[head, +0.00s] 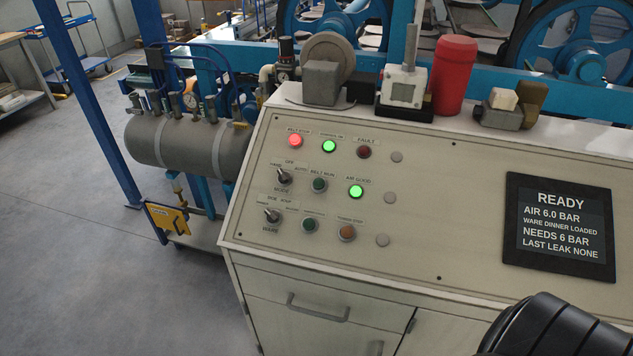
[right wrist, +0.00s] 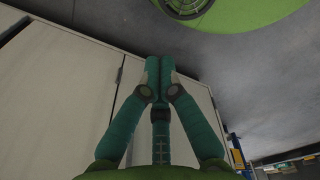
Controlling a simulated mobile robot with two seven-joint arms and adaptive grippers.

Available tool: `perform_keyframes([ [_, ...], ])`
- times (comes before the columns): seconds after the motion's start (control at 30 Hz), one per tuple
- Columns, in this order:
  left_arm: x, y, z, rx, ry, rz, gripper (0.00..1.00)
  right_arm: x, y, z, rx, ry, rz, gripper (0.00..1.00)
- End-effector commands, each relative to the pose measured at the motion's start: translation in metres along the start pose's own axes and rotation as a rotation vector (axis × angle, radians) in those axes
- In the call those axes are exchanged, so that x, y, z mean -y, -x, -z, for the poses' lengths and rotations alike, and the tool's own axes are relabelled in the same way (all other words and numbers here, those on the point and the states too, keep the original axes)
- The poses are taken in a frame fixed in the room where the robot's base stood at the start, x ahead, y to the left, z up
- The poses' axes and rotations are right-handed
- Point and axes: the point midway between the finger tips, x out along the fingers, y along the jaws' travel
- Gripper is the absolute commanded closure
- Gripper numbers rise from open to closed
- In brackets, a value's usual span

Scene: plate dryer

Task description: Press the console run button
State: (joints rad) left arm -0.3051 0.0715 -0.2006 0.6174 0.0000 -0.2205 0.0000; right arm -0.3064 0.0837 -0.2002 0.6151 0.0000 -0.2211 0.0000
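The cream console (head: 440,240) has a sloped panel. A dark green button (head: 320,184) labelled BELT RUN sits in its middle row, right of the mode switch (head: 283,177). A second green button (head: 310,224), its label too small to read, sits below it beside an orange button (head: 347,232). A red lamp (head: 295,140) and two green lamps (head: 329,146) (head: 356,191) glow. The screen (head: 560,229) reads READY, AIR 6.0 BAR. My right gripper (right wrist: 160,66) is shut and empty in the right wrist view, beside pale cabinet doors, away from the buttons. My left gripper is out of view.
A red cylinder (head: 453,75) and several small devices stand along the console's back edge. A grey tank (head: 175,147) stands left of it. A drawer handle (head: 318,308) sticks out below the panel. Open floor (head: 80,230) lies left. The space above the buttons is clear.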

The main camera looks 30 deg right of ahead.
Motion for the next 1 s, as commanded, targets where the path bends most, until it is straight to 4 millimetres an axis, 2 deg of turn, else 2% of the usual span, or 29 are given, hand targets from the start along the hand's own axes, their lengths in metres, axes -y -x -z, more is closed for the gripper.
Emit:
perform_keyframes([
  [0.07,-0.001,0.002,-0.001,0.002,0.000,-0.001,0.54,-0.004,0.002,0.009,-0.013,-0.005,-0.005,1.00],
  [0.17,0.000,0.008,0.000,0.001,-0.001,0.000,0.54,-0.013,0.012,0.035,-0.043,-0.023,-0.014,1.00],
  [0.27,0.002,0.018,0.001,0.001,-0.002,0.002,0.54,-0.028,0.033,0.080,-0.094,-0.057,-0.030,1.00],
  [0.37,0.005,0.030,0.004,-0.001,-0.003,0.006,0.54,-0.050,0.067,0.135,-0.159,-0.098,-0.048,1.00],
  [0.4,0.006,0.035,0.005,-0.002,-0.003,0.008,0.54,-0.058,0.084,0.157,-0.185,-0.116,-0.053,1.00],
  [0.47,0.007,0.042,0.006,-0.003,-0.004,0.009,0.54,-0.069,0.110,0.188,-0.223,-0.138,-0.060,1.00],
  [0.6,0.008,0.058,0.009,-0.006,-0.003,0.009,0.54,-0.090,0.181,0.253,-0.316,-0.184,-0.070,1.00],
  [0.67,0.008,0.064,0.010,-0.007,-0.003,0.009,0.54,-0.098,0.216,0.277,-0.355,-0.198,-0.072,1.00],
  [0.7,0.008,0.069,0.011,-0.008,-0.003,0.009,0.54,-0.102,0.240,0.292,-0.382,-0.208,-0.072,1.00],
  [0.87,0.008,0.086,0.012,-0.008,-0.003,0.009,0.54,-0.112,0.338,0.338,-0.486,-0.231,-0.070,1.00],
  [0.9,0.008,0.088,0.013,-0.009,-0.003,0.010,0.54,-0.118,0.360,0.349,-0.519,-0.242,-0.073,1.00],
  [1.0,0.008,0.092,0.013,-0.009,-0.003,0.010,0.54,-0.145,0.404,0.386,-0.634,-0.294,-0.076,1.00],
])
